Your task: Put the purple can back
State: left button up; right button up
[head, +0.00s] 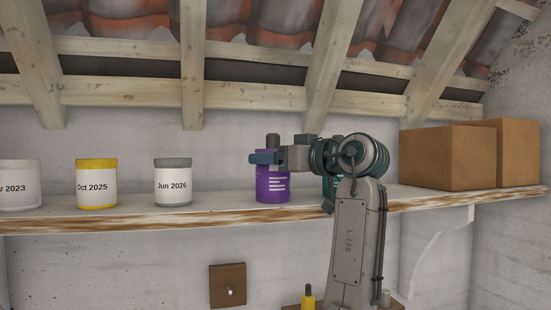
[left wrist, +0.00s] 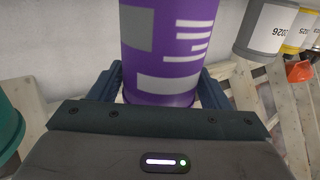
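The purple can (head: 272,188) with a white-lined label is upright at the shelf (head: 225,213), to the right of the grey-lidded can. Its base appears to rest on the boards. My left gripper (head: 266,158) reaches it from the right, near its upper part. In the left wrist view the purple can (left wrist: 165,50) stands between the two fingers (left wrist: 160,88), which appear to touch its sides. My right gripper is not in view.
A grey-lidded can (head: 173,185), a yellow can (head: 97,186) and a white can (head: 18,187) stand to the left. A teal can (head: 328,186) is partly hidden behind my arm. Cardboard boxes (head: 447,158) fill the right end. Roof beams (head: 192,80) slope above.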

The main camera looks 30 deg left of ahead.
pick_arm(q)
jog(key=shift+o, duration=1.2)
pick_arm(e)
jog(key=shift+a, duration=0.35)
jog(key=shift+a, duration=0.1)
pick_arm(q)
jog(key=shift+d, duration=0.1)
jog(key=s+d+b, duration=0.1)
jog(key=d+b, duration=0.6)
jog(key=d, duration=0.4)
jog(key=shift+s+d+r, duration=0.2)
jog(key=shift+s+d, duration=0.15)
jog(key=shift+s, duration=0.05)
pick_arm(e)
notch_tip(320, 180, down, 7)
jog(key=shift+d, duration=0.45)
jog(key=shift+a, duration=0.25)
